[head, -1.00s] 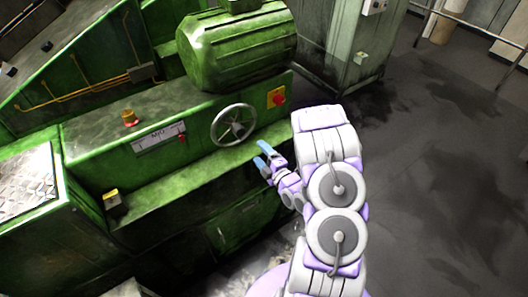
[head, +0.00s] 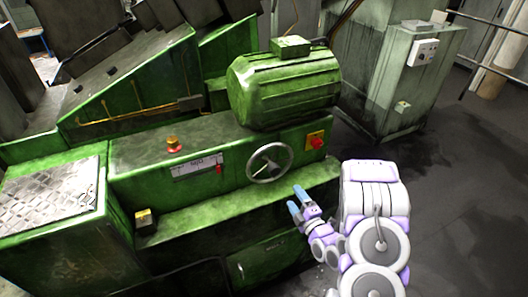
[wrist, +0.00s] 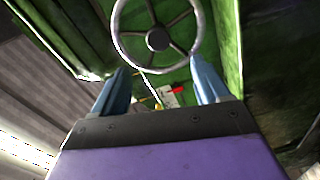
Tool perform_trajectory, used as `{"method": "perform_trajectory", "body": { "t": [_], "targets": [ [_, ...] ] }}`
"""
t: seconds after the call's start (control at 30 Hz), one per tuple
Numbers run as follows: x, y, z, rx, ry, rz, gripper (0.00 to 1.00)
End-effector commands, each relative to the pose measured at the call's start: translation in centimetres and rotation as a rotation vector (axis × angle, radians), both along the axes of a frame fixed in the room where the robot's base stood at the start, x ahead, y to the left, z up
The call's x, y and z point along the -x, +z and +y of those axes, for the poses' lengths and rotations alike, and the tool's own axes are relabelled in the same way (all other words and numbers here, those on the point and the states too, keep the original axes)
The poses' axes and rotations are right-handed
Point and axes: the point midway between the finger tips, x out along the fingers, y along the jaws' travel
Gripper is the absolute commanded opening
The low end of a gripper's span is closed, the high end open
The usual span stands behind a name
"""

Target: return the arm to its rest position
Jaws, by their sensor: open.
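My gripper (head: 297,200) has blue fingers and stands in front of the green machine (head: 215,215), low and to the right of the handwheel (head: 270,162). In the wrist view my gripper (wrist: 160,78) is open, with its two blue fingers spread and nothing between them. The handwheel (wrist: 158,38) shows beyond the fingertips, with a gap that I cannot measure. My arm is bent, with its white and purple links at the lower right of the head view.
A red knob on a yellow plate (head: 316,141) sits right of the handwheel. An orange button (head: 174,145) is on the machine's panel. A green motor housing (head: 285,85) is above. A grey-green cabinet (head: 405,75) stands behind. Dark floor (head: 455,190) at the right is clear.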

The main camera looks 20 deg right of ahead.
Motion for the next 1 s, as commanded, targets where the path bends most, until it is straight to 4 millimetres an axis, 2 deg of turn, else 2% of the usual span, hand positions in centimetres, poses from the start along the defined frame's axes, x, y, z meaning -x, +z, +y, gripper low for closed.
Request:
{"method": "perform_trajectory", "body": {
  "t": [0.27, 0.43, 0.57, 0.77, 1.0],
  "targets": [
    [-0.8, -0.1, 0.2, 0.004, 0.018, 0.064, 0.75],
    [-2.1, -0.1, 0.1, 0.006, 0.022, 0.253, 0.75],
    [-2.5, 0.5, -0.4, -0.017, -0.026, 0.413, 0.75],
    [-1.7, 2.5, -1.0, -0.088, -0.165, 0.623, 0.75],
    [1.5, 6.4, -0.1, -0.241, -0.392, 0.813, 0.75]
  ]
}}
